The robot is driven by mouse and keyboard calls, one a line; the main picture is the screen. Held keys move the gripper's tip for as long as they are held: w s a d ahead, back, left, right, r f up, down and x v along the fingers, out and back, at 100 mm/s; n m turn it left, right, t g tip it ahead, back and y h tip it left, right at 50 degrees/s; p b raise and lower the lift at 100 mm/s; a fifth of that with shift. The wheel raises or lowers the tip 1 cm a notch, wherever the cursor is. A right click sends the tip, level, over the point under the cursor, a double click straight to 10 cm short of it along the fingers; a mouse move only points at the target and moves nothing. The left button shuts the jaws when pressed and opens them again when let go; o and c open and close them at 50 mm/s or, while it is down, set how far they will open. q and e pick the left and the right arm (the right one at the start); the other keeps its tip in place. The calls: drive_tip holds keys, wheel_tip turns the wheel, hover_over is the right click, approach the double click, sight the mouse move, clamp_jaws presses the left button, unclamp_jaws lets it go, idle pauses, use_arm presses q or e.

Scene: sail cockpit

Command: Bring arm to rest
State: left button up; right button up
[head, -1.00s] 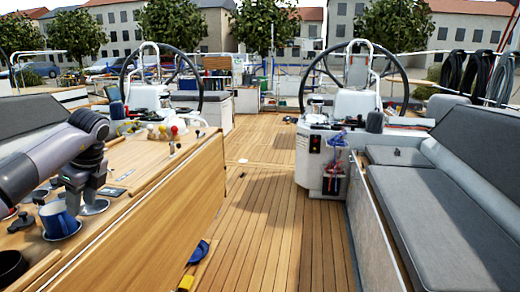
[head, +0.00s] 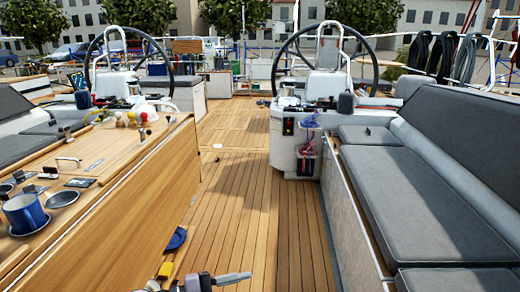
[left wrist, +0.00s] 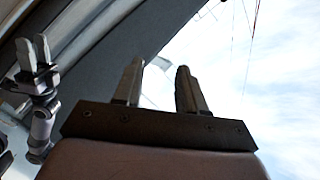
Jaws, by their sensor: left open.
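In the left wrist view my left gripper (left wrist: 158,78) is open and empty. Its two fingers stand apart against a bright sky and a dark curved surface. A second gripper (left wrist: 36,56), apparently my right one, shows at the left edge of that view, with two fingers close together; whether they touch is unclear. In the head view a grey part of one of my arms (head: 205,282) shows at the bottom edge, with a pale finger-like piece pointing right. I cannot tell which arm it is. No arm shows over the counter (head: 125,170).
A blue mug (head: 25,214) and a metal bowl (head: 62,198) stand on the left counter. A blue dish (head: 176,239) and a yellow object (head: 165,270) lie low beside the counter's side. A grey bench (head: 430,205) runs along the right.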

use_arm(q)
drive_tip(key=s+a+f+n+t+y, duration=0.4)
drive_tip(key=s+a+f+n+y, duration=1)
drive_tip(key=s+n, duration=0.5)
wheel_tip(320, 180, down, 4)
drive_tip(key=shift+a+r+n+t, duration=0.2)
drive_tip(key=shift+a+n+t, duration=0.2)
drive_tip(key=shift+a+n, duration=0.75)
drive_tip(key=shift+d, duration=0.1)
drive_tip(key=shift+c, duration=0.3)
